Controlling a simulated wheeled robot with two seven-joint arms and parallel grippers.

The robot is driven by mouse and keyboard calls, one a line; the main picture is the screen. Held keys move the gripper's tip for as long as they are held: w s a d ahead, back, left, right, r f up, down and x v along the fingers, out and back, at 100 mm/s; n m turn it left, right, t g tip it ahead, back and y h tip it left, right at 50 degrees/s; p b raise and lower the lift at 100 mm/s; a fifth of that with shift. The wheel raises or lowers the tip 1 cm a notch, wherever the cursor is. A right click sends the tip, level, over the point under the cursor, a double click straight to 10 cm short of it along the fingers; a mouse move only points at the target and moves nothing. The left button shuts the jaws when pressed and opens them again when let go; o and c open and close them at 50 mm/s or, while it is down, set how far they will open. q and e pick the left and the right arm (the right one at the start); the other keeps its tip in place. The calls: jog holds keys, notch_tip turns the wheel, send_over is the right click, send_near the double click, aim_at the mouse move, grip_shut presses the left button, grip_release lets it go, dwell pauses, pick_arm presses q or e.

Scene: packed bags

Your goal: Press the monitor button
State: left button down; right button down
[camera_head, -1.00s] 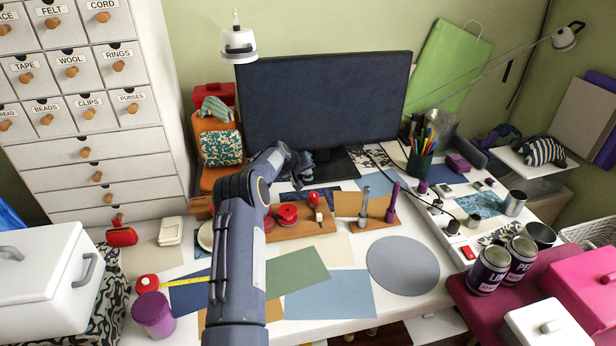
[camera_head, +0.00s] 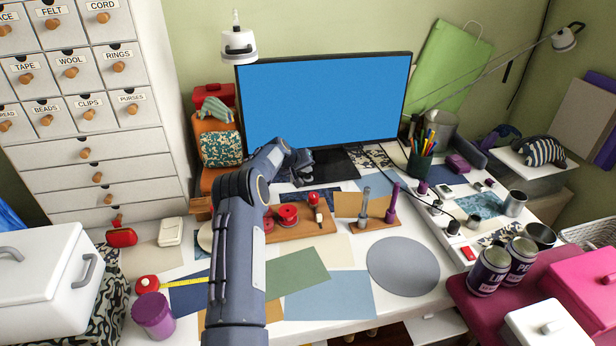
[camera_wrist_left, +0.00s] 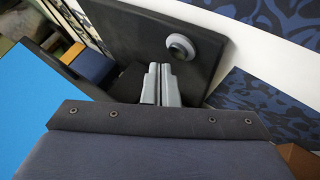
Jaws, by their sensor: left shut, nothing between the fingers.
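The monitor (camera_head: 330,98) stands at the back of the desk with its screen lit plain blue. A slice of the blue screen (camera_wrist_left: 22,125) shows at the left of the left wrist view. The black monitor base (camera_head: 338,163) lies flat in front of it. A round grey button with a dark centre (camera_wrist_left: 181,47) sits on this base in the left wrist view; I cannot make it out in the head view. My left gripper (camera_head: 303,160) is over the base, its fingers (camera_wrist_left: 160,72) shut and empty, with the tips just short of the button in the picture. My right gripper is out of view.
A wooden board with red spools (camera_head: 288,214) lies in front of the base. A pen cup (camera_head: 420,164) stands right of the monitor, and an orange chair-like stand with a patterned pouch (camera_head: 221,149) is to its left. A grey round mat (camera_head: 403,266) lies clear at the front.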

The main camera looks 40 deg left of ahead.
pick_arm(q)
notch_tip(320, 180, up, 6)
jog(key=shift+f+p, duration=0.2)
jog(key=shift+p, duration=0.8)
jog(key=s+d+r+m+h, duration=0.2)
jog(key=s+d+r, duration=0.4)
jog(key=d+r, duration=0.7)
jog(key=s+d+r+m+g+h, duration=0.1)
jog(key=s+d+r, duration=0.3)
jog(key=s+d, duration=0.15)
jog(key=s+d+r+m, duration=0.1)
jog(key=s+d+r, duration=0.2)
jog(key=s+d, duration=0.3)
jog(key=s+d+f+m+g, duration=0.1)
jog(key=s+d, duration=0.3)
jog(key=s, duration=0.5)
jog(key=s+d+f+m, duration=0.1)
jog(key=s+d+f, duration=0.3)
jog(key=s, duration=0.6)
jog(key=s+d+f+m+g+h+p, duration=0.1)
jog(key=s+d+f+m, duration=0.1)
jog(key=s+d, duration=0.4)
jog(key=s, duration=0.3)
jog(key=shift+s+f+g, duration=0.15)
jog(key=shift+f+g, duration=0.1)
jog(key=shift+g, duration=0.05)
